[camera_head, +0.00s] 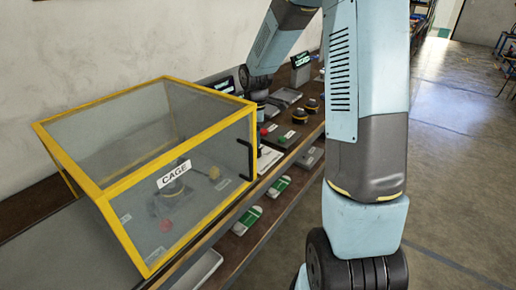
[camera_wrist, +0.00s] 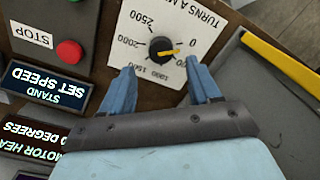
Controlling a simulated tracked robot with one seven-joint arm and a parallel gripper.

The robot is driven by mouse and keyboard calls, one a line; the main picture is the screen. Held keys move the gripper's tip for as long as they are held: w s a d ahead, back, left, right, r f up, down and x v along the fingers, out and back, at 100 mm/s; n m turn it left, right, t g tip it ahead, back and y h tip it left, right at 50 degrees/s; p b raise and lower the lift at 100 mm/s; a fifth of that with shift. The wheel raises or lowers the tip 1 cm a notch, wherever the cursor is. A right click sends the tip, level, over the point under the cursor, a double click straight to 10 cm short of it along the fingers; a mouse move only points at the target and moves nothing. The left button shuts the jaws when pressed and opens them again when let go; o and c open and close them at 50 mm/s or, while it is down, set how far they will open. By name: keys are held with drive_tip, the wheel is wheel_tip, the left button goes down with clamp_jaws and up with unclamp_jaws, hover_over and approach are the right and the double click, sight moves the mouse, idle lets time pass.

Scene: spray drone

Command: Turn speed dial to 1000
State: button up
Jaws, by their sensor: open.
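The speed dial (camera_wrist: 161,48) is a round black knob with a yellow pointer on a white scale plate (camera_wrist: 140,50) in the wrist view. The plate reads upside down there, with numbers up to 2500 around the knob. The pointer aims right, near the 0 side of the scale. My gripper (camera_wrist: 161,68) is open, with its blue fingers apart on either side of the plate's near part. The knob lies just beyond the fingertips, in line with the gap. Contact with the knob cannot be told. In the head view the dial cannot be made out.
A yellow-framed clear cage (camera_head: 107,183) stands at the left on the bench. A yellow bar (camera_wrist: 280,60) is close right of my gripper. A red button (camera_wrist: 69,51) with a STOP label and lit displays (camera_wrist: 45,86) lie to the left. Open floor (camera_head: 450,180) is at the right.

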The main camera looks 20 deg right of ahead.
wheel_tip(320, 180, down, 6)
drive_tip(key=shift+r, duration=0.15)
drive_tip(key=shift+c, duration=0.4)
